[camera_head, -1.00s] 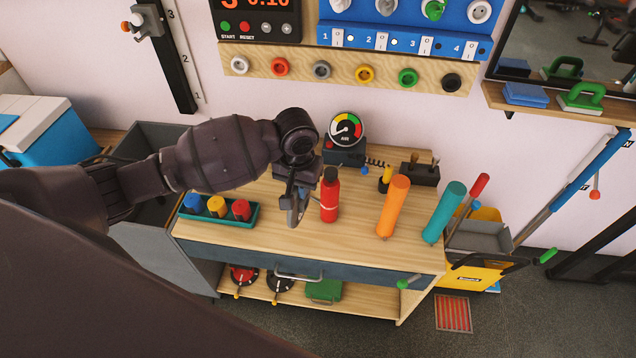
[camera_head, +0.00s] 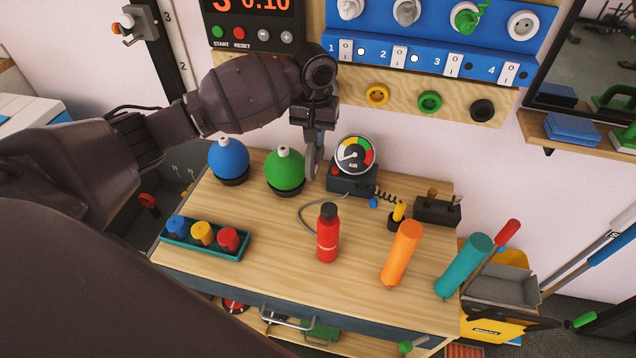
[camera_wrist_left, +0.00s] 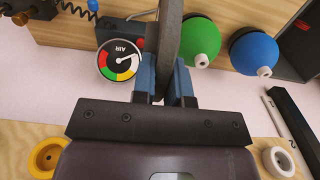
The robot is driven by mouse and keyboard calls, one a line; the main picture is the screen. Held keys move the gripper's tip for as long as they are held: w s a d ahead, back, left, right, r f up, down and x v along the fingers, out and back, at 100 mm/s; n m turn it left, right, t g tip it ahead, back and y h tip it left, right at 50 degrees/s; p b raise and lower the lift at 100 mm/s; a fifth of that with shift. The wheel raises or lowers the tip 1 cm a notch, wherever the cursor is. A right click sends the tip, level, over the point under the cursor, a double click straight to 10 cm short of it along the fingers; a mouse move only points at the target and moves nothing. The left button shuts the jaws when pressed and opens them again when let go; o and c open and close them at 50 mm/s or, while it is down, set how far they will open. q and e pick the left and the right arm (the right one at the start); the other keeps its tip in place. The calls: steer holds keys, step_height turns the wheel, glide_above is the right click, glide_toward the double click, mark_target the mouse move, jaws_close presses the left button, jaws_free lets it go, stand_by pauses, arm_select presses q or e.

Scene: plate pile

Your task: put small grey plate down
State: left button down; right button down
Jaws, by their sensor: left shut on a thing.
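The small grey plate (camera_head: 312,157) hangs edge-on and upright below my left gripper (camera_head: 319,122). The gripper is shut on it, above the back of the wooden workbench (camera_head: 270,225). In the left wrist view the plate (camera_wrist_left: 168,36) shows as a narrow grey edge between the two blue-grey fingers of my left gripper (camera_wrist_left: 164,84). In the head view the plate appears between the green ball and the air gauge. I cannot tell how far its lower edge is above the bench. My right gripper is not in view.
A green ball (camera_head: 284,171) and blue ball (camera_head: 228,159) stand left of the plate, and an air gauge (camera_head: 354,155) right. A red bottle (camera_head: 328,235), orange cylinder (camera_head: 402,252) and teal cylinder (camera_head: 464,263) stand nearer the front. The bench between tray (camera_head: 206,240) and bottle is clear.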

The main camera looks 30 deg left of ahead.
mark_target(315, 174)
arm_select(q)
step_height(315, 174, down, 6)
steer(key=shift+f+b, duration=0.1)
steer(key=shift+b, duration=0.6)
step_height(315, 174, down, 6)
steer(key=shift+f+b, duration=0.25)
steer(key=shift+b, duration=0.6)
step_height(315, 174, down, 6)
steer(key=b, duration=0.1)
steer(key=shift+f+b, duration=0.25)
steer(key=shift+b, duration=0.1)
steer(key=c, duration=1.1)
jaws_free()
steer(key=shift+f, duration=0.2)
steer(key=shift+c, duration=0.2)
